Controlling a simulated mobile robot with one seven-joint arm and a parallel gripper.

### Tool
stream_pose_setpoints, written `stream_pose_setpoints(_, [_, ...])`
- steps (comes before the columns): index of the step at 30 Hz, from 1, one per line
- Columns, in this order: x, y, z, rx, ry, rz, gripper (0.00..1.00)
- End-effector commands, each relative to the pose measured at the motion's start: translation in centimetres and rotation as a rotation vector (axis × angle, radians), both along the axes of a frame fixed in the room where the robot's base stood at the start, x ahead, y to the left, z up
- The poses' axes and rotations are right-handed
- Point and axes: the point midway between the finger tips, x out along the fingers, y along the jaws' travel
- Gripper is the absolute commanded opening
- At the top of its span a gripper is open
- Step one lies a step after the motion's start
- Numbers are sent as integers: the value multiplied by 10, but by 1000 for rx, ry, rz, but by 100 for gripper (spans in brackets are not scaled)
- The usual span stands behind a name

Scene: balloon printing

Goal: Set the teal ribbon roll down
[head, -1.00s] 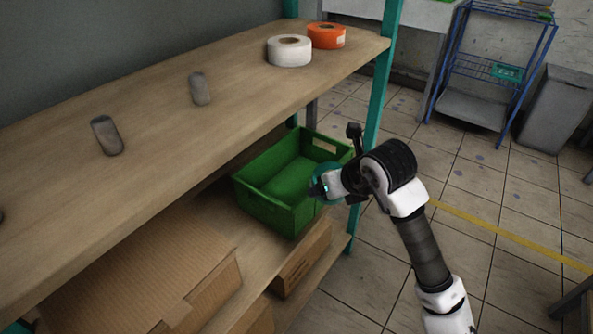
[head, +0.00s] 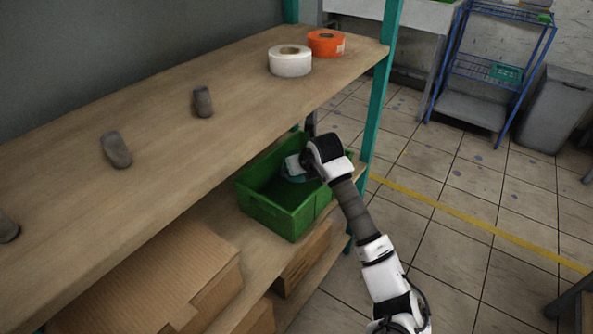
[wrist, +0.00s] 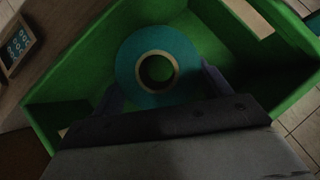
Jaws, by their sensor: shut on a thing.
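The teal ribbon roll (wrist: 126,68) is a flat ring with a pale core around a dark hole. In the wrist view it sits between the fingers of my gripper (wrist: 160,92), which is shut on it. Behind it are the walls of the green crate (wrist: 75,68). In the head view the roll (head: 291,176) shows only as a small teal edge under my wrist, at the opening of the green crate (head: 268,212). My wrist hides most of the roll and the fingertips there. I cannot tell if the roll touches the crate floor.
The crate stands on the lower shelf (head: 232,240), beside cardboard boxes (head: 165,275). The upper shelf board (head: 190,128) overhangs at left and carries a white roll (head: 290,64), an orange roll (head: 326,45) and several grey pieces (head: 116,150). A teal post (head: 379,95) stands right of the crate.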

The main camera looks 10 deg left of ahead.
Motion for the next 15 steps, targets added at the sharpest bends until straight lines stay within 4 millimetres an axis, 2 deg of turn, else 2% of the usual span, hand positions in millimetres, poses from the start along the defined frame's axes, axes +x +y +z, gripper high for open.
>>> stream_pose_setpoints(7, [5, 4, -22, 0, 3, -1, 52])
stream_pose_setpoints(10, [12, 10, -14, -58, 68, 2, 52])
stream_pose_setpoints(15, [20, 15, -15, -150, 198, 1, 52])
